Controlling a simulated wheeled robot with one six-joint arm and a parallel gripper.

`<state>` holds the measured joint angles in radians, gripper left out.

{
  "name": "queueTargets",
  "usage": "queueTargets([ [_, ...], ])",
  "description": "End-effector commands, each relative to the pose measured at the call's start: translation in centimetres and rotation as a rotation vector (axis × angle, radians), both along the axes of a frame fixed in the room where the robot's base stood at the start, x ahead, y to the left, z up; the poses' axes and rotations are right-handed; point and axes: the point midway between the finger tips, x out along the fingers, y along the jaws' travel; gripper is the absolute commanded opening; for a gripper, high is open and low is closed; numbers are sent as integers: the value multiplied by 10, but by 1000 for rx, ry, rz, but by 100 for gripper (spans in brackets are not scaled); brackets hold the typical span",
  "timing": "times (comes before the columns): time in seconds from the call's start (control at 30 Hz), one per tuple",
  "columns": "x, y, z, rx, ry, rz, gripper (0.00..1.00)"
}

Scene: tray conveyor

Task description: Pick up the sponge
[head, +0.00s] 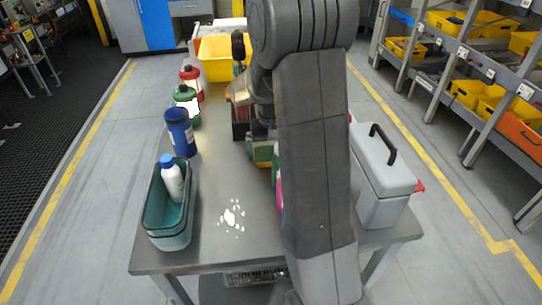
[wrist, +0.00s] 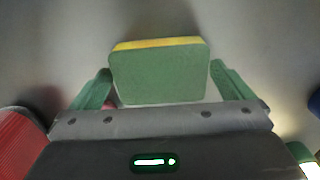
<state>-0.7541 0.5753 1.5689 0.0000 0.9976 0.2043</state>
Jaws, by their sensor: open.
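The sponge (wrist: 158,76) shows in the wrist view as a green block with a yellow layer along its far edge. It lies on the grey table top. My gripper (wrist: 161,72) is open, with one green finger on each side of the sponge. A gap shows between each finger and the sponge, so neither appears to touch it. In the head view my arm covers much of the middle of the table, and I cannot clearly make out the sponge or the gripper there.
On the table (head: 215,254) are a teal bin (head: 168,236) holding a white bottle (head: 172,180), a blue container (head: 180,133), green (head: 187,105) and red (head: 191,80) bottles, a yellow crate (head: 220,62) and a grey toolbox (head: 383,180). White splotches (head: 232,215) mark the front.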

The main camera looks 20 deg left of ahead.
Motion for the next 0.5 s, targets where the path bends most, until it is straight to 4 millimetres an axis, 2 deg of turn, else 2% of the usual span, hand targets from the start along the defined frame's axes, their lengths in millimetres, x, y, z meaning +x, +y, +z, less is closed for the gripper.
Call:
queueTargets([
  [0.27,0,0,-4,0,0,0,100],
  [0.43,0,0,-4,0,0,0,69],
  [0.5,0,0,-4,0,0,0,64],
])
